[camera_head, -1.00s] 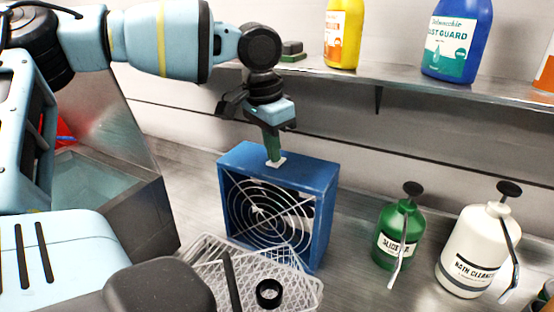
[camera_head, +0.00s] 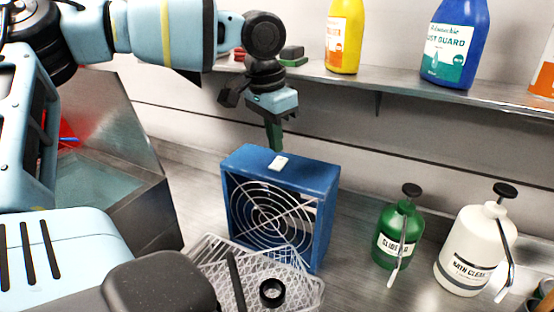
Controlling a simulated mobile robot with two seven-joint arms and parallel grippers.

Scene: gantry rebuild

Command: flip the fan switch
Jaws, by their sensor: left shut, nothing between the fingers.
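A blue box fan (camera_head: 325,215) stands upright on the metal counter, with a round wire grille (camera_head: 265,212) on its front. A small white switch (camera_head: 279,162) sits on its top face; its position is too small to tell. My left gripper (camera_head: 275,148) points down just above and behind the switch, apart from it. Its green fingers are shut with nothing between them. My right gripper is not in view.
A white wire basket (camera_head: 300,290) stands in front of the fan. A green pump bottle (camera_head: 398,235) and a white pump bottle (camera_head: 475,248) stand to the right. A shelf (camera_head: 410,92) with bottles runs above. A basin (camera_head: 95,185) lies left.

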